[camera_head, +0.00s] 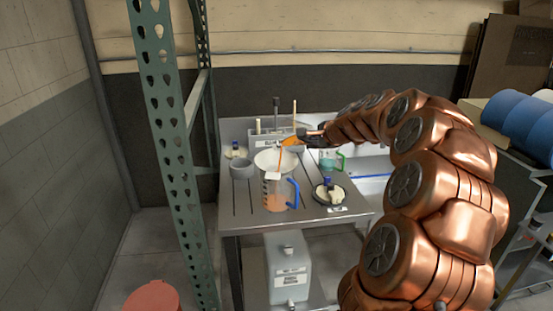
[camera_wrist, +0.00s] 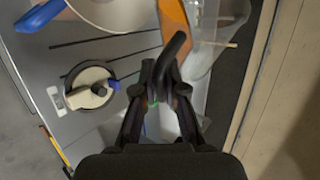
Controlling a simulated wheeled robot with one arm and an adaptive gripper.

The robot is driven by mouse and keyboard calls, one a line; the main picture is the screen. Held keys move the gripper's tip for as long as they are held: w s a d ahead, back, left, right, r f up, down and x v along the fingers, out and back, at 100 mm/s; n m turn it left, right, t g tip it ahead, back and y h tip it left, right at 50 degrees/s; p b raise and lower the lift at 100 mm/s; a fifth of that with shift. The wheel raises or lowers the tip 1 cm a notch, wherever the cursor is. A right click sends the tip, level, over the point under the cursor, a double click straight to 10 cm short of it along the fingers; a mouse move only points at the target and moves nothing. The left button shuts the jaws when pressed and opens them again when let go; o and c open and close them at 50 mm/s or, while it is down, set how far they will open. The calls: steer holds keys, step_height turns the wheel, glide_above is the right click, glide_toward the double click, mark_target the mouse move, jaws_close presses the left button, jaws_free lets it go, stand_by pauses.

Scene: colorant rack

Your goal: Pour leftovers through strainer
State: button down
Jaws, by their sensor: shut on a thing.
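My gripper (camera_head: 312,138) is shut on the dark handle of a tilted container holding orange liquid (camera_head: 290,142). The handle also shows between the fingertips in the wrist view (camera_wrist: 166,72), with the orange liquid (camera_wrist: 172,18) beyond it. The white cone strainer (camera_head: 270,160) sits in the mouth of a clear pitcher (camera_head: 277,195) with a blue handle (camera_head: 294,193). The container is above the strainer, and a thin orange streak runs down towards it. Orange liquid shows low in the pitcher. The strainer's white rim (camera_wrist: 110,12) appears at the wrist view's top.
A grey cup (camera_head: 242,168) stands left of the pitcher. A pitcher with a green handle (camera_head: 331,160) stands behind. A green rack post (camera_head: 170,130) stands at left. A grey jug (camera_head: 288,268) stands below.

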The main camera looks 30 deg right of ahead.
steer(key=shift+r, duration=0.1)
stand_by(0.4)
steer(key=shift+s+a+r+n+t+h+b, duration=0.1)
steer(key=shift+a+r+n+t+h+b, duration=0.15)
steer(key=shift+a+b, duration=0.2)
steer(key=shift+a+r+n+t+h+b, duration=0.1)
steer(key=shift+a+n+h+b, duration=0.2)
steer(key=shift+a, duration=0.25)
stand_by(1.2)
steer(key=shift+a+r+n+h+b, duration=0.25)
steer(key=shift+a+n+h+b, duration=0.1)
steer(key=shift+h+b, duration=0.3)
stand_by(1.1)
steer(key=shift+d, duration=0.1)
